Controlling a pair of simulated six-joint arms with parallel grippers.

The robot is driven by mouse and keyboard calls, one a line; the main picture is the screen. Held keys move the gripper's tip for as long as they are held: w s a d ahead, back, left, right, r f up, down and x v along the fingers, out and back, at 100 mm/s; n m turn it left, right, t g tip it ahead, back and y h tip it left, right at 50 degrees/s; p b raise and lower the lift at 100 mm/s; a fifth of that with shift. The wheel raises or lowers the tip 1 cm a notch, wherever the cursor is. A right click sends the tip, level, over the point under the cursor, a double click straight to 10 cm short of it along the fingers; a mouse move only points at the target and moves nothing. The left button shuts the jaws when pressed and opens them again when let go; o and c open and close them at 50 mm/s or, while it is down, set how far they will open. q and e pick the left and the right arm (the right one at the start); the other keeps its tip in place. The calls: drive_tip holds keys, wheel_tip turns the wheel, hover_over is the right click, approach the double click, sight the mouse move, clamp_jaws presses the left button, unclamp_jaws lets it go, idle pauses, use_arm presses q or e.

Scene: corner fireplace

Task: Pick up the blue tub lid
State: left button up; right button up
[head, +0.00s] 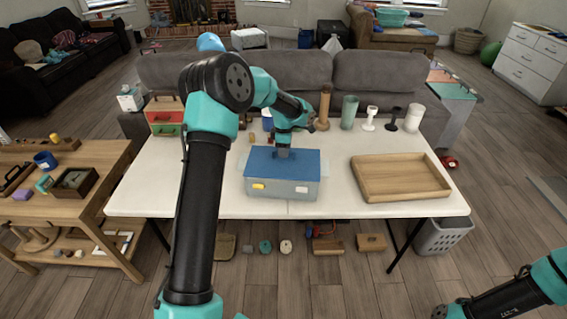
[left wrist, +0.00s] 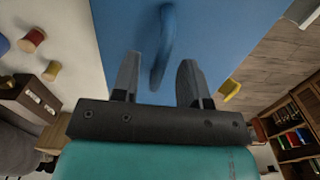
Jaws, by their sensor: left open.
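The blue tub lid (head: 258,161) lies flat on a grey see-through tub (head: 275,190) on the white table. The tub has a yellow latch and a white latch on its front. A curved blue handle (left wrist: 164,45) stands up from the lid in the left wrist view. My left gripper (head: 284,153) points down over the middle of the lid. Its two fingers (left wrist: 160,68) are open, with the handle between and just beyond their tips. I cannot tell whether either finger touches it.
A wooden tray (head: 400,192) lies right of the tub. Along the back edge stand a wooden candlestick (head: 324,108), a green vase (head: 349,112), goblets and a white cylinder (head: 414,117). A drawer box (head: 165,116) is at back left.

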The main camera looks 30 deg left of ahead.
use_arm(q)
drive_tip(key=shift+f, duration=0.85)
clamp_jaws()
